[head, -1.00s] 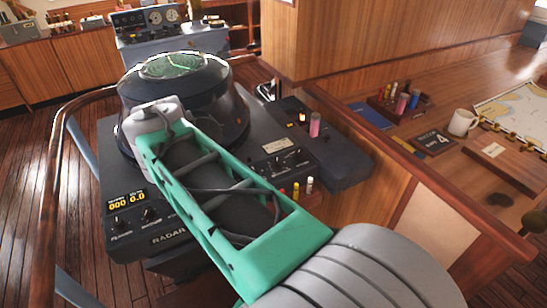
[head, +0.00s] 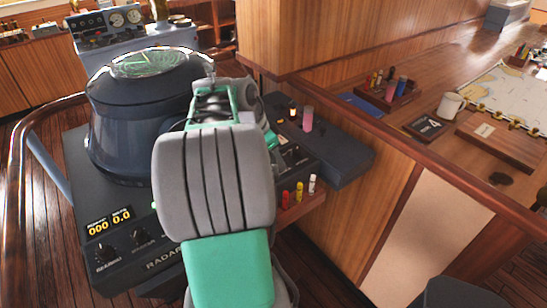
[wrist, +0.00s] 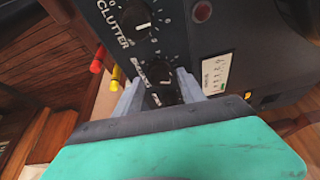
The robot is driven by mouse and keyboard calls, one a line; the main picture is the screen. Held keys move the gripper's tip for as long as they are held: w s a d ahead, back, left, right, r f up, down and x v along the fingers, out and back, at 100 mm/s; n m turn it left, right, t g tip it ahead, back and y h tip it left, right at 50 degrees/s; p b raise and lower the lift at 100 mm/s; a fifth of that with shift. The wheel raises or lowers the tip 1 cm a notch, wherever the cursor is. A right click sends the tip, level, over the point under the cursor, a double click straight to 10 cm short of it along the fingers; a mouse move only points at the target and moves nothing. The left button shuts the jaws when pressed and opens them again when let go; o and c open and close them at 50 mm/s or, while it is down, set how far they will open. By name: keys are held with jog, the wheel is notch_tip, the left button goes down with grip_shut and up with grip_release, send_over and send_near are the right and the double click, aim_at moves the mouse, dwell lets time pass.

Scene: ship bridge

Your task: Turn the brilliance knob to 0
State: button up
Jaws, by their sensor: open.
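In the wrist view, my gripper (wrist: 157,80) is open, with its two grey fingers on either side of a black knob (wrist: 163,93). This knob sits on the dark radar panel. Its label is partly hidden and too small to read surely, so I cannot tell that it is the brilliance knob. I cannot tell whether the fingers touch it. Another black knob (wrist: 134,16), labelled CLUTTER, is above it. In the head view, my arm covers the middle of the radar console (head: 75,180) and hides my gripper and this knob.
The radar's round hood (head: 140,110) rises left of my arm. Red, yellow and white markers (wrist: 97,60) stand beside the panel. A pink cylinder (head: 307,118) stands on the dark ledge. A mug (head: 449,105) and chart (head: 500,90) lie on the right-hand table. A wooden rail (head: 15,200) borders the console.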

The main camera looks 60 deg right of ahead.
grip_shut()
dwell(0.5)
